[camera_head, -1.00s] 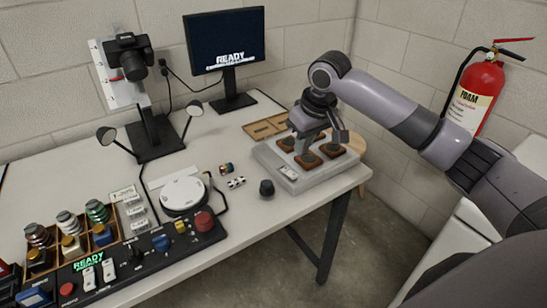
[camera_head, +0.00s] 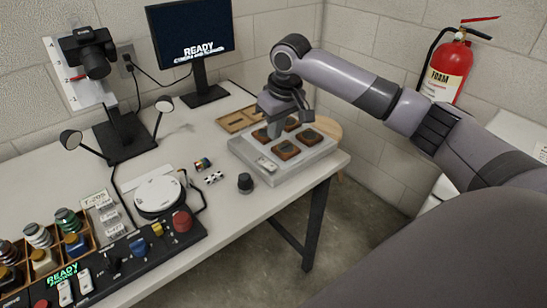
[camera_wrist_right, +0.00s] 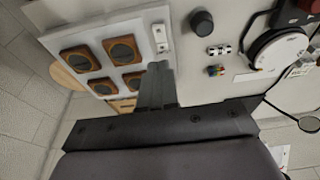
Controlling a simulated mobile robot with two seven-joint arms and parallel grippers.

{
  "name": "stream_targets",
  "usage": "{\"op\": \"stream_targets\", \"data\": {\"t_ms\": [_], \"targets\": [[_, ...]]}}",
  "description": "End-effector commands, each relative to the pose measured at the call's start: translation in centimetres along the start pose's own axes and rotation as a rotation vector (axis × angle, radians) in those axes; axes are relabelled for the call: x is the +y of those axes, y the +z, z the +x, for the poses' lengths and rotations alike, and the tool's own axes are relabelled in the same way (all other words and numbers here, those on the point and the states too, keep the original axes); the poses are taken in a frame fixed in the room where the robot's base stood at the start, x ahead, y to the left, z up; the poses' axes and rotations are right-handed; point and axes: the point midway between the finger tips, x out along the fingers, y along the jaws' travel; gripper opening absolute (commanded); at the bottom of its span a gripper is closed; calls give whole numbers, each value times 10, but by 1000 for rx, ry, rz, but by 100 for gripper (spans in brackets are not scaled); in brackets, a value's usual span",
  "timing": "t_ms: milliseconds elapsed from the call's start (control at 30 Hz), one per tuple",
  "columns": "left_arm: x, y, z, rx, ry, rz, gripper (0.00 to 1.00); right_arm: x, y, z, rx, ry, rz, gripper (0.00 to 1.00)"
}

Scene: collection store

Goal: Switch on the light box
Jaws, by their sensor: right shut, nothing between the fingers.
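The light box (camera_head: 243,151) is a flat pale box near the table's right end, with several brown square frames (camera_head: 285,149) holding dark discs on its top. A small white switch plate (camera_head: 266,164) sits at its front left corner; it also shows in the right wrist view (camera_wrist_right: 161,40). My right gripper (camera_head: 271,130) is above the left side of the box, pointing down. In the right wrist view its fingers (camera_wrist_right: 157,72) are together and empty, pointing towards the switch plate with a gap between. Whether the switch is on is too small to tell. My left gripper is not in view.
A black knob-like object (camera_head: 245,183) and small colour targets (camera_head: 214,178) lie left of the box. A wooden tray (camera_head: 236,122) lies behind it. A monitor (camera_head: 190,40) reads READY. A control panel (camera_head: 125,262) and round white turntable (camera_head: 158,193) are further left.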

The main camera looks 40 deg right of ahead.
Motion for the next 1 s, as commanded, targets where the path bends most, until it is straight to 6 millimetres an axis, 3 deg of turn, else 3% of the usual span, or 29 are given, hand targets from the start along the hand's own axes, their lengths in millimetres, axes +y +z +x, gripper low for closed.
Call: {"op": "stream_targets", "data": {"t_ms": [200,433,633,1000], "targets": [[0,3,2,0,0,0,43,0,1,50,-4,0,0,0],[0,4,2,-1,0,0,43,0,11,83,-2,1,-1,0],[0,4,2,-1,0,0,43,0,15,93,0,0,-1,0],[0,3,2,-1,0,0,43,0,15,94,3,1,-1,0]]}}
